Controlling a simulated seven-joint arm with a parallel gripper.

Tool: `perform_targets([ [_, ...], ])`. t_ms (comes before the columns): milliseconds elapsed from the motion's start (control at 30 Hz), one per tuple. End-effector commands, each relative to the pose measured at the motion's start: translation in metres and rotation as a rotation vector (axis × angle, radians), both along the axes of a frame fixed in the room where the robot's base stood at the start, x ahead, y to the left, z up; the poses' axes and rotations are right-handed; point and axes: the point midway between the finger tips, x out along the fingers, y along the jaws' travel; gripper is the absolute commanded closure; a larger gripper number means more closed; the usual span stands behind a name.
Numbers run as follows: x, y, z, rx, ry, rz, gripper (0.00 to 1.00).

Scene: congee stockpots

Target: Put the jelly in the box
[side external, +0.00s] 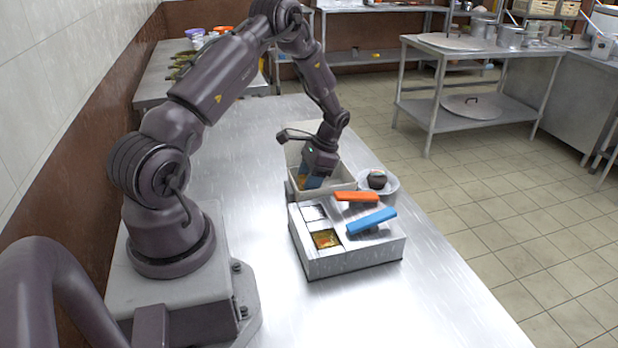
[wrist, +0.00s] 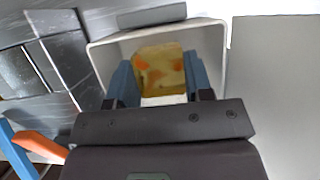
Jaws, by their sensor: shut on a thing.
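My gripper (side external: 313,182) points down inside the open beige box (side external: 343,185). In the wrist view its two blue fingers (wrist: 160,80) are shut on a yellow jelly (wrist: 159,66) with orange pieces. The jelly lies within the outline of the box (wrist: 97,62), between its walls. I cannot tell whether it touches the box floor. In the side view the fingers and box wall hide most of the jelly.
A grey compartment tray (side external: 350,262) stands just in front of the box, with another yellow-orange piece (side external: 326,239) in one compartment. An orange bar (side external: 356,197) and a blue bar (side external: 371,221) lie across it. A bowl (side external: 391,185) with a dark round thing stands to the right.

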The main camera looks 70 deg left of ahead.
Motion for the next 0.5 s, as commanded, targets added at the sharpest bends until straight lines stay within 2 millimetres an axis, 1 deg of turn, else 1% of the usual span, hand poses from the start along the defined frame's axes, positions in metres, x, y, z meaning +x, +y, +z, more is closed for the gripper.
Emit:
perform_targets([
  [500, 0.0, 0.0001, -0.004, 0.0, 0.0, 0.0, 0.77],
])
